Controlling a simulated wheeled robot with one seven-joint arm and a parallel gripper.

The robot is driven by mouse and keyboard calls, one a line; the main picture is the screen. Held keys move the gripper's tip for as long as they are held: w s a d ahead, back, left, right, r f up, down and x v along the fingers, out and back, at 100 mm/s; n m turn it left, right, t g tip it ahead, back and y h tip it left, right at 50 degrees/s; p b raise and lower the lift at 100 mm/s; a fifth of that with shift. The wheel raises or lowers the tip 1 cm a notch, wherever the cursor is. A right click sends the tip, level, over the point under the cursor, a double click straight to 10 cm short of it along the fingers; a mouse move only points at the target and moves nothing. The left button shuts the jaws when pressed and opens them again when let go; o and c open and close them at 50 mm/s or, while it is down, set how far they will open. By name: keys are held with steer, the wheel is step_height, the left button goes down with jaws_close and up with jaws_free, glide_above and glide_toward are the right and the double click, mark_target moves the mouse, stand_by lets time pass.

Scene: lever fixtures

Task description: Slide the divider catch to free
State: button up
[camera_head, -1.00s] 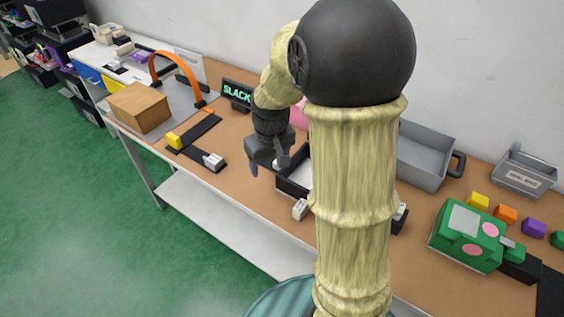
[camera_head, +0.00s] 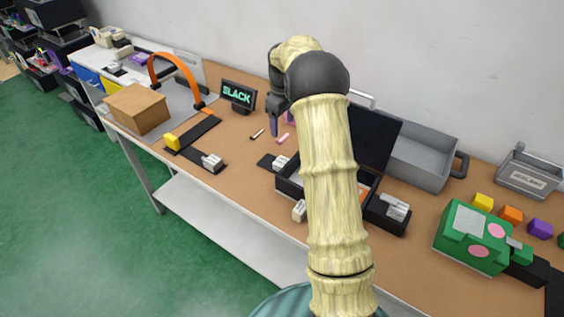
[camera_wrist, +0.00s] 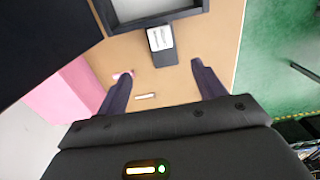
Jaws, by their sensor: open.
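A black open box (camera_head: 289,186) stands on the bench, partly hidden by my arm. Light grey catches sit around it: a left one (camera_head: 280,162) on a black base, a front one (camera_head: 299,211) and a right one (camera_head: 397,208). No label shows which is the divider catch. In the wrist view, one catch (camera_wrist: 160,38) sits on a black strip beside the box (camera_wrist: 164,19), ahead of my fingertips. My gripper (camera_head: 274,126) is open and empty, above the bench left of the box; its spread fingers show in the wrist view (camera_wrist: 161,72).
A dark raised panel (camera_head: 376,138) and grey bin (camera_head: 420,163) stand behind the box. A "SLACK" display (camera_head: 238,95) is at the back. Two small sticks (camera_head: 257,133) (camera_head: 282,139) lie near my gripper. A black rail (camera_head: 200,135) lies left; a green device (camera_head: 470,238) stands right.

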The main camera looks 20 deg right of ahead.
mark_target(282, 161)
steer(key=shift+f, duration=0.1)
step_height(282, 161, down, 17)
steer(key=shift+f+p, duration=0.1)
steer(key=shift+p, duration=0.65)
